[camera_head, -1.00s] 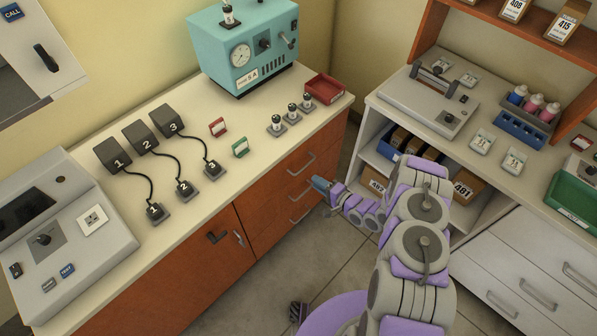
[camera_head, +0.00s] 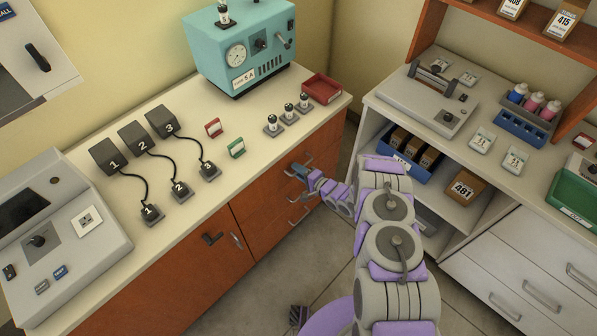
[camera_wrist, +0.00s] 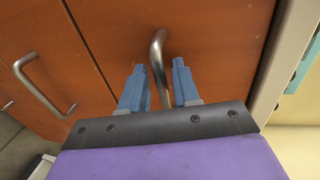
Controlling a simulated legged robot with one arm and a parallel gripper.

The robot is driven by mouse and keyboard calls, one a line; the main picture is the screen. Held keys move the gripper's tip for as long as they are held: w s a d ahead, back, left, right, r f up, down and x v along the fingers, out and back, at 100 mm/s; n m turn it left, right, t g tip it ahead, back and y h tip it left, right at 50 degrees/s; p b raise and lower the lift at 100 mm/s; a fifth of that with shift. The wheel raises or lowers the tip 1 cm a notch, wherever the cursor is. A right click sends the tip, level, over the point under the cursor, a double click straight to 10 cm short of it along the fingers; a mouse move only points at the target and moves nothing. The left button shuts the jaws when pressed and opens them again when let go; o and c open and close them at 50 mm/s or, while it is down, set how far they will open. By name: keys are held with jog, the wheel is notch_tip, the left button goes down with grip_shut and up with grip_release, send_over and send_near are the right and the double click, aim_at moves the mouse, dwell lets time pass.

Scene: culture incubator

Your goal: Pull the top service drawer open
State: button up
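The top service drawer (camera_head: 325,138) is the uppermost red-brown front under the left counter, and it looks closed. My gripper (camera_head: 300,170) is at this drawer front in the head view, where it largely covers the handle. In the wrist view, the curved metal handle (camera_wrist: 158,45) of the top drawer runs between the two blue fingers of my gripper (camera_wrist: 160,68). The fingers are apart, one on each side of the bar, with a visible gap to it. Whether either finger touches the bar lower down is hard to tell.
A lower drawer handle (camera_wrist: 40,85) shows at the left of the wrist view. The counter (camera_head: 245,180) above holds a teal device (camera_head: 240,50), a red tray (camera_head: 321,88) and small plugs. A white shelf unit (camera_head: 440,215) stands to the right of my arm. Floor is clear between them.

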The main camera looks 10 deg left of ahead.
jog(key=shift+s+a, duration=0.1)
jog(key=shift+a, duration=0.2)
grip_shut()
jog(key=shift+f, duration=0.15)
